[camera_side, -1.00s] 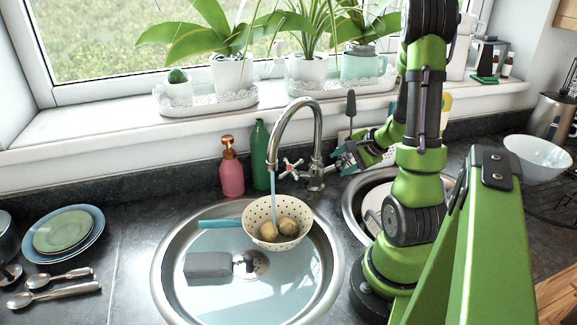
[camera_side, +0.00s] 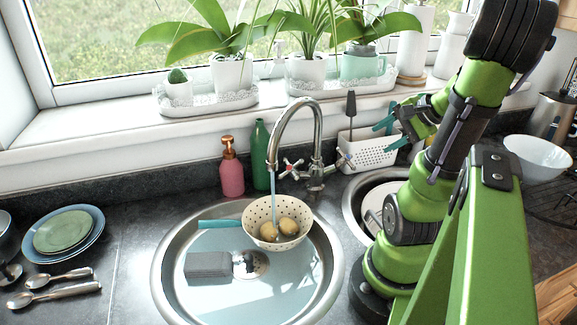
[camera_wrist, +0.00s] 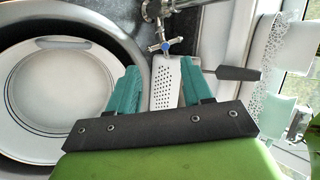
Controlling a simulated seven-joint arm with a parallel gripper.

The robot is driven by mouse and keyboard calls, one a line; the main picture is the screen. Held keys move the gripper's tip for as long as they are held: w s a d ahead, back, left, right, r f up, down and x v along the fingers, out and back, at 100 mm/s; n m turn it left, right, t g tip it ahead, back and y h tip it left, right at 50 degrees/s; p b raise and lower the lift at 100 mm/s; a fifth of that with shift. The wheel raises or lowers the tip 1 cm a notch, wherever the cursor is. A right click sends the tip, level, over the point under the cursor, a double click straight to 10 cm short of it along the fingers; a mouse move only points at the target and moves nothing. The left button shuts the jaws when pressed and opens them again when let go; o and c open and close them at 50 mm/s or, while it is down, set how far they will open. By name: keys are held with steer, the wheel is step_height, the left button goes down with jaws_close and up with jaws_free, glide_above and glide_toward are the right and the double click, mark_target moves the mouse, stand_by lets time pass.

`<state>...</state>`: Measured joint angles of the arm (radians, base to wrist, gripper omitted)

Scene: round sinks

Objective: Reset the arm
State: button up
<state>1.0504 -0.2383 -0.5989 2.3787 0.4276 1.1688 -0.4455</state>
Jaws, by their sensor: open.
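My gripper (camera_side: 390,133) is open and empty, with its teal fingers apart. It is raised behind the right sink, by the white perforated caddy (camera_side: 368,156) and to the right of the tap (camera_side: 318,140). In the wrist view the fingers of my gripper (camera_wrist: 161,75) stand on either side of the perforated caddy (camera_wrist: 166,84), which shows between them. The tap's cross handle with a blue centre (camera_wrist: 165,46) is beyond the fingertips; contact is not seen. A stream of water (camera_side: 272,198) runs from the spout into a colander.
The cream colander (camera_side: 262,234) holds potatoes over the left sink (camera_side: 165,285). The right sink (camera_side: 352,195) holds a plate (camera_wrist: 62,95). Red (camera_side: 232,175) and green (camera_side: 261,160) bottles stand behind. Potted plants line the sill. A white bowl (camera_side: 538,157) is at right.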

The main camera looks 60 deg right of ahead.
stand_by(0.3)
steer(key=w+a+r+n+g+y, duration=0.2)
steer(key=w+a+n, duration=0.7)
steer(key=w+a, duration=0.4)
steer(key=a+r+n+y, duration=0.1)
steer(key=a+r+n, duration=0.2)
steer(key=a+n, duration=0.6)
steer(key=w+a, duration=0.1)
steer(key=a, duration=0.6)
steer(key=shift+a+t+y, duration=0.25)
steer(key=shift+t+y, duration=0.15)
steer(key=shift+r, duration=0.1)
steer(key=shift+c, duration=0.5)
